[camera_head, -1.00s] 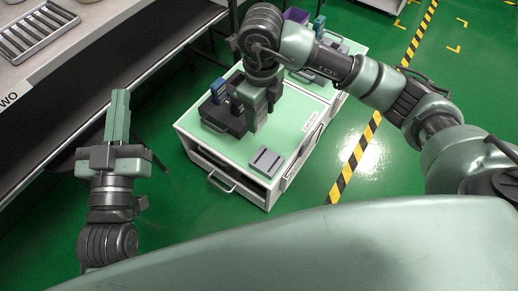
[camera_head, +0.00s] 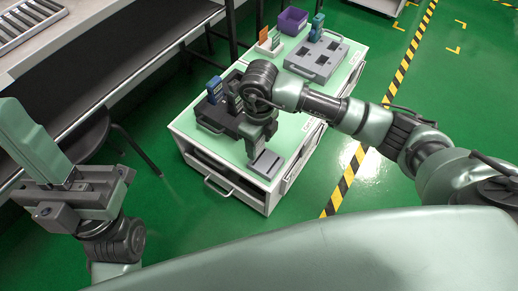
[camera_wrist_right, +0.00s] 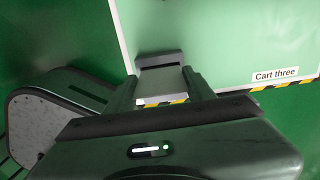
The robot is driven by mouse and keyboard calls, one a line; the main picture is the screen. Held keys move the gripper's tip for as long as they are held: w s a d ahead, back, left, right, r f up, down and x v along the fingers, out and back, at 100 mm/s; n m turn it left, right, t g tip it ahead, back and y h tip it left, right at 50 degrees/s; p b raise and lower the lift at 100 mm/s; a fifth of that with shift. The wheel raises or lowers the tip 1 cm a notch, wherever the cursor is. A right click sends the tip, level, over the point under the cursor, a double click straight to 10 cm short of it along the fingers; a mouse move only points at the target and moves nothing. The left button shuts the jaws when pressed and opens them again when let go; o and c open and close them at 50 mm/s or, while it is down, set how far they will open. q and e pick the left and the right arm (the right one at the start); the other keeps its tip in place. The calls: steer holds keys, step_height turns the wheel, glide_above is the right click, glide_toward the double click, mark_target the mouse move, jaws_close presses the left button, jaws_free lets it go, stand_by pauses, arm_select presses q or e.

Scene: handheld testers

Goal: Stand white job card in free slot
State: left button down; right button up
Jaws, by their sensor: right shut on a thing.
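My right gripper (camera_head: 256,143) points down over the near end of the cart top. In the right wrist view its two fingers (camera_wrist_right: 163,88) are closed on a pale, whitish-grey flat piece, the job card (camera_wrist_right: 165,80). In the head view the gripper mostly hides the card. A small grey slotted block (camera_head: 266,166) sits on the cart just in front of and below the gripper. It shows beyond the fingertips in the wrist view (camera_wrist_right: 158,60); whether the card touches it I cannot tell. My left gripper (camera_head: 28,135) is raised at the left, away from the cart; its finger gap is unclear.
A black holder (camera_head: 215,118) with blue handheld testers stands left of the right gripper. Farther back are a small rack with an orange card (camera_head: 264,34), a purple bin (camera_head: 292,20) and a grey fixture (camera_head: 318,58). A workbench (camera_head: 100,50) runs along the left.

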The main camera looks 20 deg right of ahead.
mark_target(259, 155)
steer(key=shift+f+b, duration=0.5)
steer(key=shift+f, duration=1.1)
steer(key=shift+f, duration=0.2)
steer(key=o, duration=1.3)
steer(key=shift+r, duration=0.1)
